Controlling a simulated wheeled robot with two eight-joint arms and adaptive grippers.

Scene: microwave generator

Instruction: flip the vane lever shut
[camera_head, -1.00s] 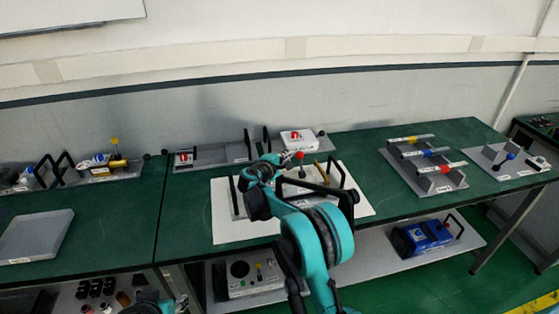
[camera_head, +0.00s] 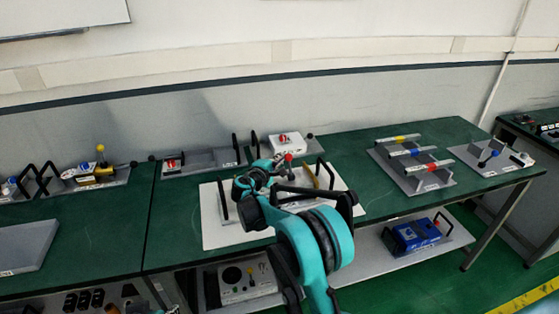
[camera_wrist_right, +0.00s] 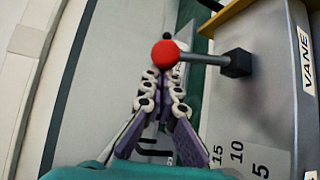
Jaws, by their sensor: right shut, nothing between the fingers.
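The vane lever's red ball knob (camera_head: 289,157) shows above the white board on the middle bench. In the right wrist view the red ball (camera_wrist_right: 165,54) sits on a grey rod (camera_wrist_right: 203,59) that runs right to a black block (camera_wrist_right: 237,63) on a grey unit with a VANE label (camera_wrist_right: 303,60). My right gripper (camera_head: 277,163) is at the knob; in the wrist view its shut, empty fingers (camera_wrist_right: 163,78) end right at the ball. I cannot tell whether they touch it. My right arm hides part of the unit in the head view. My left gripper is not in view.
A white board (camera_head: 215,236) lies under the unit, with black handles close around my right arm. A white box with a red part (camera_head: 285,143) stands behind. A plate with coloured bars (camera_head: 410,170) is on the right. Green bench top is clear left of the board.

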